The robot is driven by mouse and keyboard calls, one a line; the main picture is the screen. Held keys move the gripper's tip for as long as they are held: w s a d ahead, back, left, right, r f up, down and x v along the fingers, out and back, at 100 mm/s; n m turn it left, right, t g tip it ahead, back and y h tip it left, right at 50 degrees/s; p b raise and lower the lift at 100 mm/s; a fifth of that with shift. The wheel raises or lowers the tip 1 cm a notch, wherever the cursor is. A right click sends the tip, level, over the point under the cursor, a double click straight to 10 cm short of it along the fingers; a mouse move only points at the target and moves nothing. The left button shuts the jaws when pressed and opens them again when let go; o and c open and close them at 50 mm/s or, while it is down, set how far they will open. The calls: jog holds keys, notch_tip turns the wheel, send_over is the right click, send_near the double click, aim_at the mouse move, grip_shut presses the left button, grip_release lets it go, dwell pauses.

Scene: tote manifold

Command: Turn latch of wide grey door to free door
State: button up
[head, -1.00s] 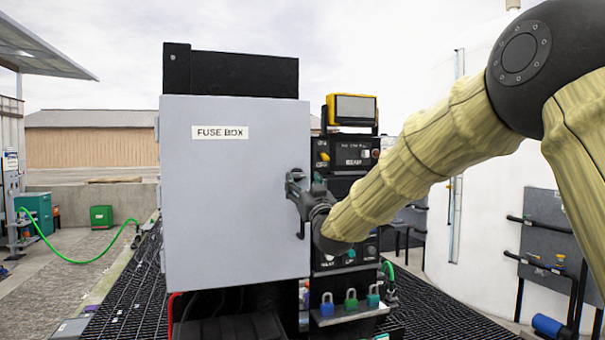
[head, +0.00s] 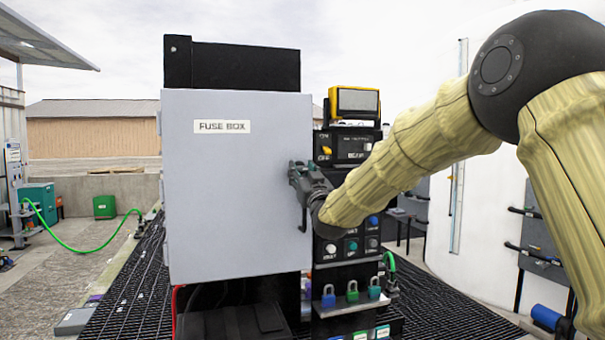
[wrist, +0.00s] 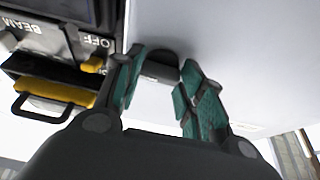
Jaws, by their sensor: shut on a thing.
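The wide grey door (head: 235,205) labelled FUSE BOX is flat and faces me in the head view; it fills the right of the wrist view (wrist: 250,55). The dark latch (wrist: 160,68) is at the door's edge, between the green-padded fingers in the wrist view. My gripper (head: 295,176) is at the door's right edge, shut on the latch. In the head view the gripper and wrist mostly hide the latch, so its exact angle cannot be told.
A black control panel (head: 345,245) with knobs stands right of the door. A yellow-framed device (head: 356,103) sits above it. Several coloured padlocks (head: 352,291) hang below. A white tank (head: 430,220) stands to the right. Dark grating covers the floor.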

jog(key=shift+f+m+h+b, duration=0.1)
jog(key=shift+m+h+b, duration=0.3)
jog(key=shift+m+b, duration=0.2)
jog(key=m+h+b, duration=0.2)
jog(key=m+b, duration=0.1)
jog(key=m, duration=0.1)
jog(key=shift+t, duration=0.3)
jog(key=m+h+b, duration=0.1)
jog(key=m, duration=0.2)
jog(key=m+h+b, duration=0.1)
jog(key=m+h, duration=0.1)
jog(key=m, duration=0.1)
jog(key=shift+a+m+b, duration=0.15)
jog(key=shift+m+b, duration=0.15)
jog(key=shift+b, duration=0.05)
jog(key=m, duration=0.2)
jog(key=m+g+h, duration=0.1)
jog(key=m, duration=0.1)
jog(key=m+g+h, duration=0.1)
jog(key=m, duration=0.1)
jog(key=shift+s+a+r, duration=0.1)
jog(key=shift+r, duration=0.3)
jog(key=m+g, duration=0.1)
jog(key=m, duration=0.3)
jog(key=shift+r+m+g+h+p, duration=0.1)
jog(key=shift+m+g+h+p, duration=0.2)
jog(key=shift+g+h+p, duration=0.1)
jog(key=o, duration=1)
